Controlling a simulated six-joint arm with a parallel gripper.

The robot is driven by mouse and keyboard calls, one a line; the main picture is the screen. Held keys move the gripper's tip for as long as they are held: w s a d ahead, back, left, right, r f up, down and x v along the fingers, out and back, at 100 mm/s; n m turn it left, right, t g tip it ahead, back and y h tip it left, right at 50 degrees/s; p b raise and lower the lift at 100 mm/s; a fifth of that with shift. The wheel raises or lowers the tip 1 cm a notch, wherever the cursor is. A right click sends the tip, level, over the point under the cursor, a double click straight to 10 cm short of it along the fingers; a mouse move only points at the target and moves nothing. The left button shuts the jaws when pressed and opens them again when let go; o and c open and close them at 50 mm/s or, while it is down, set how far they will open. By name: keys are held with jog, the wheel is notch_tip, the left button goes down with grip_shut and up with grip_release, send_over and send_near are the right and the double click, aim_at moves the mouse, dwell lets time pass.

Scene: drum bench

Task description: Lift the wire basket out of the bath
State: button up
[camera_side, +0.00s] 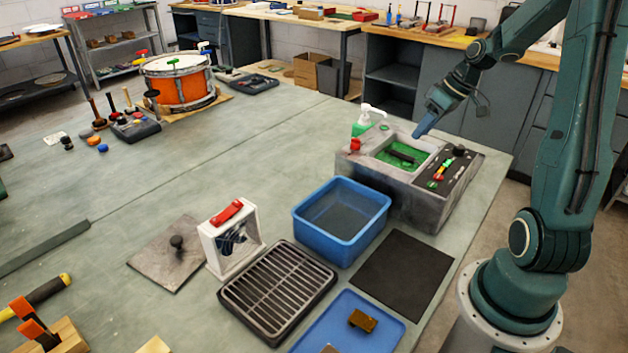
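The bath (372,171) is a grey block with a basin of green liquid and a control panel on its right. A dark, bar-like thing (402,155) shows in the green liquid. It may be part of the wire basket, but it is too small to tell, and no full basket outline is clear. My gripper (424,128), with blue fingers, points down just above the back of the bath, apart from the dark thing. I cannot make out a gap between the fingers, and nothing is seen hanging from them.
A blue tub (342,249), slatted drain rack (277,288), black mat (403,274) and blue tray (350,325) lie in front of the bath. A white frame with a red handle (230,240) stands left of the tub.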

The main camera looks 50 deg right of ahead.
aim_at(403, 157)
jog(key=shift+x, duration=2.3)
jog(key=shift+f, duration=0.1)
jog(key=shift+x, duration=2.55)
jog(key=shift+s, duration=0.2)
grip_shut()
